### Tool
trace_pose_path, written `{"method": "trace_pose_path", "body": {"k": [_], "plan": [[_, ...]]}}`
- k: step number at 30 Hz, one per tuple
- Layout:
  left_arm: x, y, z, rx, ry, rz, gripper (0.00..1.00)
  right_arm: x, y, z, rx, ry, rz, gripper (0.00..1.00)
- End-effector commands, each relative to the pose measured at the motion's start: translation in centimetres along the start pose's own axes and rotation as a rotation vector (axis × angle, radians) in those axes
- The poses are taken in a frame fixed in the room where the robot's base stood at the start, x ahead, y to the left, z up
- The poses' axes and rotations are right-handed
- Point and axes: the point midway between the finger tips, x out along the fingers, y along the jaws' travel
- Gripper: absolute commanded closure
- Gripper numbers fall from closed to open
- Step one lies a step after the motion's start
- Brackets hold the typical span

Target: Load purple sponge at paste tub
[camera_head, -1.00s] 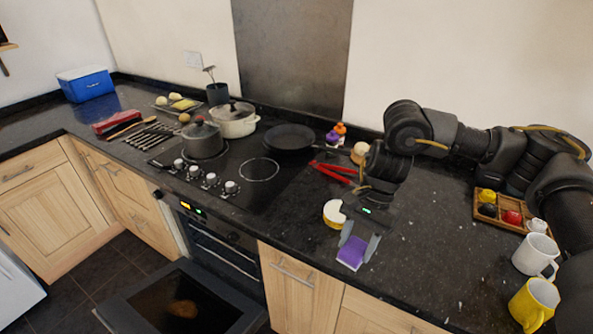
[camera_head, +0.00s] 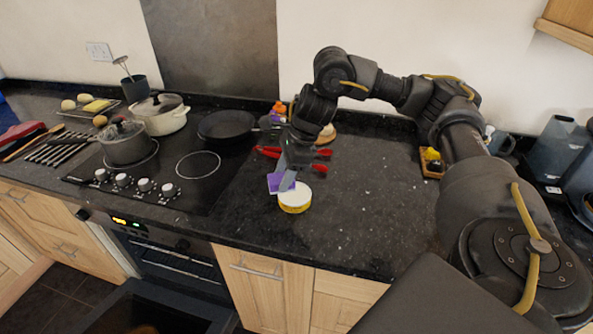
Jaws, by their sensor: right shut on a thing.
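The purple sponge (camera_head: 274,182) is held in my right gripper (camera_head: 283,181), which is shut on it. The sponge is just above the back left of the paste tub (camera_head: 295,200). The tub is a round yellow container with a white top, standing on the dark counter near its front edge. I cannot tell whether the sponge touches the tub. The gripper hides part of the sponge. My left gripper is not in view.
Red-handled tongs (camera_head: 300,152) lie behind the gripper. A black frying pan (camera_head: 227,125), a grey pot (camera_head: 125,143) and a cream pot (camera_head: 160,115) stand on the hob to the left. The counter (camera_head: 365,190) right of the tub is clear.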

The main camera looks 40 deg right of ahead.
Motion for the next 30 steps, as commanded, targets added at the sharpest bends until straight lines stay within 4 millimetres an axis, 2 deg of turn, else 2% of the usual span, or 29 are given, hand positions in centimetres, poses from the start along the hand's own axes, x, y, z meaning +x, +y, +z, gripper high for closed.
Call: {"method": "trace_pose_path", "body": {"k": [1,3,8,13,19,30], "plan": [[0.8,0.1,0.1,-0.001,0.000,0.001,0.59,-0.2,-0.8,-1.2,0.095,-0.001,-0.042,0.74],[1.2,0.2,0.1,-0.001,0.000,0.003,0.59,-0.9,-1.8,-2.2,0.212,-0.001,-0.091,0.74],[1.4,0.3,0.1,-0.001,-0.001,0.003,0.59,-1.9,-2.9,-3.5,0.359,0.001,-0.149,0.74],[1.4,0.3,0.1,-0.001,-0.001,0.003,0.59,-2.0,-3.0,-3.7,0.381,0.001,-0.156,0.74],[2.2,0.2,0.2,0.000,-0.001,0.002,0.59,-1.3,-3.0,-3.9,0.378,0.001,-0.155,0.74],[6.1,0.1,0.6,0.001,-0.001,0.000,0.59,1.8,-2.9,-5.2,0.377,0.001,-0.155,0.74]]}}
